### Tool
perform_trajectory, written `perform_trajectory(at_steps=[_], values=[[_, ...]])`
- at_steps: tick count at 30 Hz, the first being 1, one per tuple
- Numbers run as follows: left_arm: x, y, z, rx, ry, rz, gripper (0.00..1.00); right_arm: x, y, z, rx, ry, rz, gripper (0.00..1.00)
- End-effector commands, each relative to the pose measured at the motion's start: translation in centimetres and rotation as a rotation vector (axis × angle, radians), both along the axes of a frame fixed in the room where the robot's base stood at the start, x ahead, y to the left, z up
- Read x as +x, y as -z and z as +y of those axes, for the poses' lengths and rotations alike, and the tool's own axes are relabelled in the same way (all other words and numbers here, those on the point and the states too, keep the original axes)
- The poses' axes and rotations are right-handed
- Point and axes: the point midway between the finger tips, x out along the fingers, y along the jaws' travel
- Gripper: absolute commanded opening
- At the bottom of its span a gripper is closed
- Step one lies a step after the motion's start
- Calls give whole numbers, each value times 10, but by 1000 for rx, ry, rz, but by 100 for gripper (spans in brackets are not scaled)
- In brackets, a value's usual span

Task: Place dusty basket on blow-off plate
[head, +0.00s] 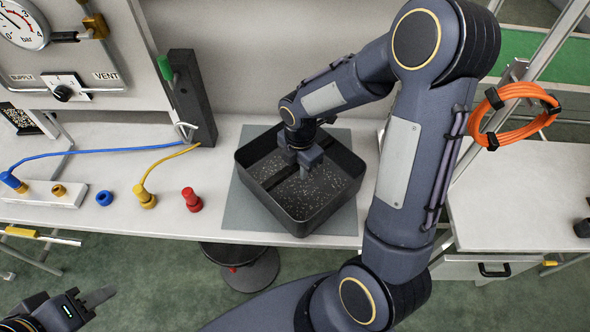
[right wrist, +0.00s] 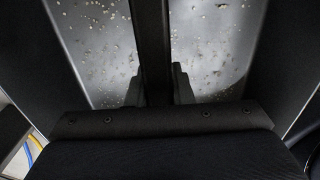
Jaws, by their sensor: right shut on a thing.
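The dusty basket (head: 300,212) is a black, square, open tray with pale specks on its floor and a dark bar across its middle. It is over the grey blow-off plate (head: 236,207), turned at an angle to it, with its front corner near the plate's front edge. I cannot tell whether it touches the plate. My right gripper (head: 305,168) reaches down inside the basket and is shut on its middle bar; the right wrist view shows the bar (right wrist: 152,45) between the fingers and the specks on both sides. My left gripper (head: 98,298) is low at the left, away from the bench; its jaw opening is unclear.
Left of the plate on the bench are a red fitting (head: 192,200), a yellow fitting (head: 145,198), a blue ring (head: 104,198) and blue and yellow hoses. A dark post (head: 192,98) with a green lever stands behind. An orange hose coil (head: 515,112) hangs at the right.

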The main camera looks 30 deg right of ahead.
Motion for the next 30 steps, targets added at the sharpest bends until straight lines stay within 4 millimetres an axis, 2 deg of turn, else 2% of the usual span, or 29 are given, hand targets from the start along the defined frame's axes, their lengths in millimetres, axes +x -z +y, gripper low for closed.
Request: perform_trajectory(at_steps=[8, 9, 13, 24, 26, 30], values=[[0, 1, 0, 0, 0, -1, 36, 0, 1, 0, -1, 0, -1, 0], [0, 0, 0, 0, 0, -1, 36, 0, 0, 0, 0, 1, 0, 24], [0, -1, 0, 0, 0, -1, 36, 0, 0, 0, 0, 1, 0, 41], [0, -3, 0, 0, 0, -1, 36, 1, -6, 0, 0, 1, -3, 42], [0, -3, 0, 0, 0, 0, 36, 1, -13, 0, -1, 2, -6, 42], [0, -4, 0, 0, 0, 0, 36, 2, -39, 0, 1, 2, -8, 42]])
